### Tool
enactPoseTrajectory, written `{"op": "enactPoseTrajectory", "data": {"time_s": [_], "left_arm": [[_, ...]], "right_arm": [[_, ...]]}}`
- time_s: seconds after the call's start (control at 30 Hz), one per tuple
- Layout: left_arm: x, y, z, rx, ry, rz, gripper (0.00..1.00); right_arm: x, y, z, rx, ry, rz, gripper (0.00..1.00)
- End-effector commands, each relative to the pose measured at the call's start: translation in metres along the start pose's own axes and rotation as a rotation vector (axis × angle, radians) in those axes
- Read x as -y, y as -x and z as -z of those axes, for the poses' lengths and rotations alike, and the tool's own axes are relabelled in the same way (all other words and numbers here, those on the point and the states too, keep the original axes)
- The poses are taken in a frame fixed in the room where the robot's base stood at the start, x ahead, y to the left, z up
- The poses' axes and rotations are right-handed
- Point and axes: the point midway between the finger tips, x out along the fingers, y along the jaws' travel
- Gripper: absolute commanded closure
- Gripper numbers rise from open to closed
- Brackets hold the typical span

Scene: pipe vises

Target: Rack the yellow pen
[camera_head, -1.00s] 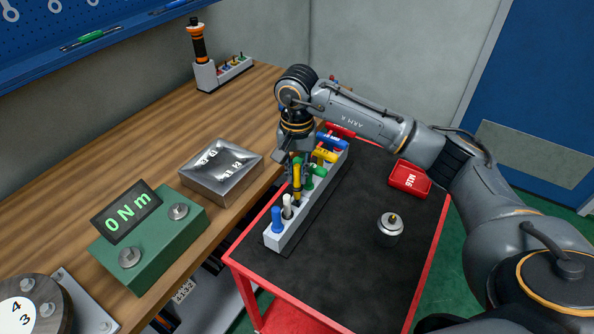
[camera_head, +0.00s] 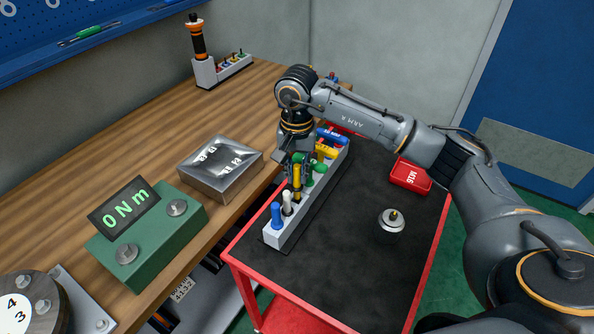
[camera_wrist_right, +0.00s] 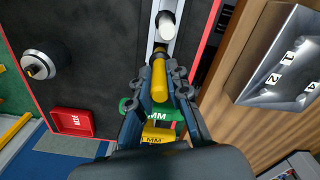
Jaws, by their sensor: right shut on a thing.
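The yellow pen (camera_head: 297,178) stands upright at the light grey rack (camera_head: 283,236) on the cart, just behind the white pen (camera_head: 287,203). My right gripper (camera_head: 295,163) is above the rack, shut on the yellow pen's upper part. In the right wrist view, the yellow pen (camera_wrist_right: 159,82) is between the fingertips of my right gripper (camera_wrist_right: 160,88). Its dark lower end points into the rack's row beside the white pen (camera_wrist_right: 168,24). I cannot tell how deep it sits. My left gripper is not in view.
A blue pen (camera_head: 276,215) stands at the rack's near end. Green (camera_head: 319,168), yellow (camera_head: 327,152) and blue (camera_head: 333,137) handles stand close behind the gripper. A metal knob-like part (camera_head: 391,222) and a red M16 tray (camera_head: 410,176) lie on the cart's dark top, with free room around them.

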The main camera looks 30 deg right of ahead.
Motion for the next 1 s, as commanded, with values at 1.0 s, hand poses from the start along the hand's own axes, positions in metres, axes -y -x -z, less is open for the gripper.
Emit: {"op": "enactPoseTrajectory", "data": {"time_s": [1.0], "left_arm": [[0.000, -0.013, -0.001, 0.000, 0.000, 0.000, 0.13]], "right_arm": [[0.000, -0.015, 0.000, 0.000, 0.000, 0.000, 1.00]]}}
